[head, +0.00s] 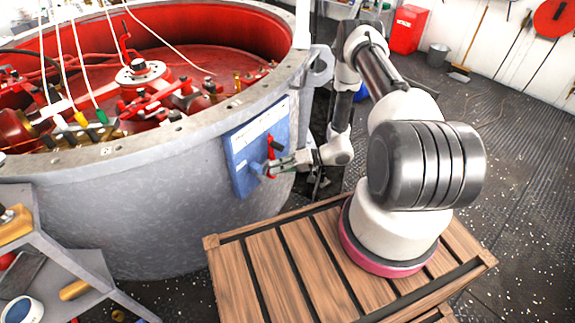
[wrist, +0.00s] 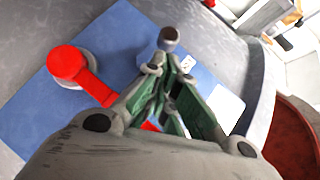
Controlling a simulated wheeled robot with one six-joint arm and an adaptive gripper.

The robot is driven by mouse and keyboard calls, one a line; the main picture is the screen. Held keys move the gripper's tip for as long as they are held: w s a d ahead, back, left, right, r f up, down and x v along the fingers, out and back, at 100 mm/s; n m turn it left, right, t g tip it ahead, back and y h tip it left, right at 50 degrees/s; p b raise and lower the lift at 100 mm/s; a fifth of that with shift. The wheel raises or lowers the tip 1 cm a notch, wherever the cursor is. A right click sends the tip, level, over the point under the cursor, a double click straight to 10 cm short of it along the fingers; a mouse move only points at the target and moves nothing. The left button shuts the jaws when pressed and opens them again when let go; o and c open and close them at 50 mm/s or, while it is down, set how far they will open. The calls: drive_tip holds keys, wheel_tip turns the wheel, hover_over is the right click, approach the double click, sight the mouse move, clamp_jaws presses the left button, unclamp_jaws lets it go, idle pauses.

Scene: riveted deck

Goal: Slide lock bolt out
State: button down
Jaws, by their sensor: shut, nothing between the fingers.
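A blue panel (head: 240,176) is fixed to the outside wall of the large grey tank. It carries a red lever (head: 275,143), whose round red knob (wrist: 68,62) sits at the left in the wrist view. The red arm runs from there behind my fingers. My gripper (head: 273,168) is shut and empty at the panel. It also shows in the wrist view (wrist: 170,68). I cannot tell whether it touches the peg.
The open tank (head: 150,215) has a red interior with cables and fittings. A wooden slatted platform (head: 280,268) lies below my arm. A grey shelf (head: 85,275) with tools stands at the lower left. The dark floor at the right is mostly clear.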

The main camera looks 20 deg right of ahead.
drive_tip(key=shift+x, duration=0.95)
drive_tip(key=shift+a, duration=0.1)
drive_tip(key=s+a, duration=0.4)
drive_tip(key=a, duration=0.2)
